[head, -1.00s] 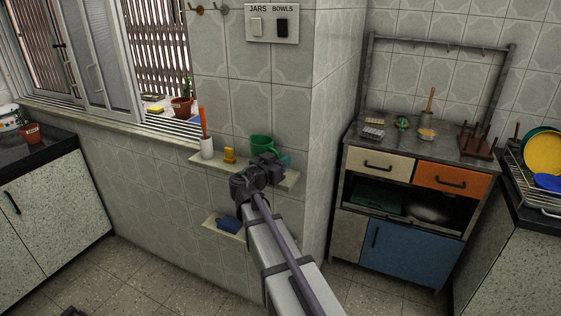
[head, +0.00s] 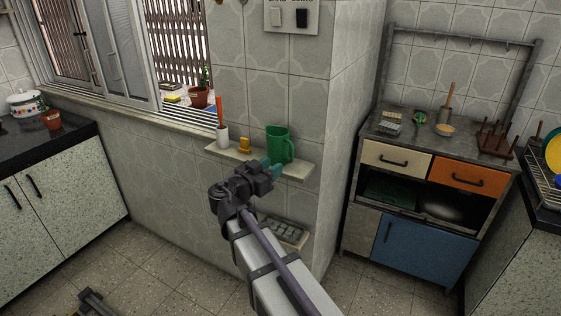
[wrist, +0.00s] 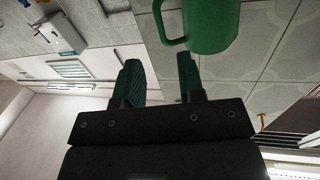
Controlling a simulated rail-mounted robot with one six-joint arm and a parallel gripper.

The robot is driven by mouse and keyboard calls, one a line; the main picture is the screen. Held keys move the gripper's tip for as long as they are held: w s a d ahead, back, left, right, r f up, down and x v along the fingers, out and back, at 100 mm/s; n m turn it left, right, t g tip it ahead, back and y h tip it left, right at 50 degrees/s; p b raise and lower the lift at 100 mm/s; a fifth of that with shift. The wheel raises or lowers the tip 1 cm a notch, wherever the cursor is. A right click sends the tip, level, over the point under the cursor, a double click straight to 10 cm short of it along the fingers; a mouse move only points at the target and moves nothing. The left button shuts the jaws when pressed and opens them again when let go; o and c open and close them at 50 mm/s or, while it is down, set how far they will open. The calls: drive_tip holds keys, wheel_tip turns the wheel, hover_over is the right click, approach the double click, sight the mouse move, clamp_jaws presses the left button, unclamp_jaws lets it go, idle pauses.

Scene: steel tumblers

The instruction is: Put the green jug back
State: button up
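In the wrist view the jug (wrist: 212,25) shows at the top edge, partly cut off, beyond my fingers. The jug is clear of the fingers there.
A yellow object (head: 244,145) and a white cup (head: 222,136) holding an orange item share the shelf. A lower shelf (head: 285,234) is partly behind my arm. A cabinet (head: 425,245) with utensils stands right, beside a dish rack (head: 536,180). Floor left is largely clear.

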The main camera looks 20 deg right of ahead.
drive_tip(key=s+a+f+n+g+y, duration=0.4)
drive_tip(key=s+f+n+g+y, duration=0.3)
drive_tip(key=s+f+y, duration=0.55)
drive_tip(key=s+a+f+n+y, duration=0.3)
drive_tip(key=s+a+f+n, duration=0.1)
drive_tip(key=s+a+n, duration=0.1)
drive_tip(key=shift+a+f+n+g+y, duration=0.4)
drive_tip(key=shift+a+n, duration=0.2)
drive_tip(key=shift+a, duration=0.15)
wheel_tip(320, 180, up, 12)
drive_tip(key=p, duration=1.1)
drive_tip(key=shift+f+p, duration=0.2)
drive_tip(key=shift+p, duration=0.1)
